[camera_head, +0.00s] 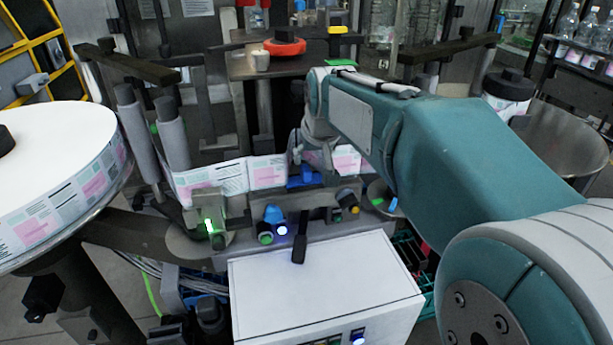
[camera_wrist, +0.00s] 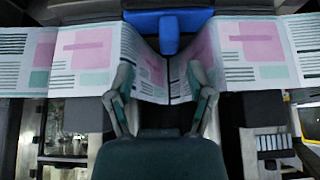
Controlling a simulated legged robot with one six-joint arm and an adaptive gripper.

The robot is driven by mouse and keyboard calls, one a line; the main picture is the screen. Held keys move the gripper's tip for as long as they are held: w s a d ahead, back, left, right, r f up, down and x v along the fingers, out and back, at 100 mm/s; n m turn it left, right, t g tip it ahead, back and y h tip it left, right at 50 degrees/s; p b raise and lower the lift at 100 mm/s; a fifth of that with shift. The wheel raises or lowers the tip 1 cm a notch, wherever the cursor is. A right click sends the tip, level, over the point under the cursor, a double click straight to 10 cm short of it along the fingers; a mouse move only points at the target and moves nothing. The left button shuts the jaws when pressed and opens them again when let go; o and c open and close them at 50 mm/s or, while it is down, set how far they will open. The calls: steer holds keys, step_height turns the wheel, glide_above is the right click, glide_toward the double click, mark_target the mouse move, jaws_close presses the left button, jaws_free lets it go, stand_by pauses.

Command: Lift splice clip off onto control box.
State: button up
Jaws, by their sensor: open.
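A blue clip-like piece, which I take for the splice clip, has a wide bar and a narrow tab (camera_wrist: 169,36) at the top middle of the wrist view. It lies against the label web (camera_wrist: 88,55), above a seam. In the head view, blue (camera_head: 303,179) shows below the web, partly hidden by my arm. My gripper (camera_wrist: 160,82) is open and empty, its fingers spread either side of the seam, with the tab ahead of them. The fingers are not clear in the head view. The white control box (camera_head: 325,285) stands in front, with a black bar-shaped object lying at its rear edge.
A large label reel (camera_head: 62,180) stands at the left. Rollers (camera_head: 172,133) and a green-lit sensor (camera_head: 207,222) flank the web. Coloured knobs (camera_head: 272,215) sit behind the control box. Most of the box top is bare. A red ring (camera_head: 285,46) and cup (camera_head: 261,60) stand behind.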

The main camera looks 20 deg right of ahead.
mark_target(306, 168)
steer(key=x, duration=0.4)
steer(key=shift+s+a+f, duration=0.2)
steer(key=shift+s+a, duration=0.05)
steer(key=shift+a, duration=0.15)
steer(key=shift+w+a+f, duration=0.25)
steer(key=shift+a+f, duration=0.1)
steer(key=shift+d, duration=0.25)
jaws_close()
steer(key=shift+r, duration=0.1)
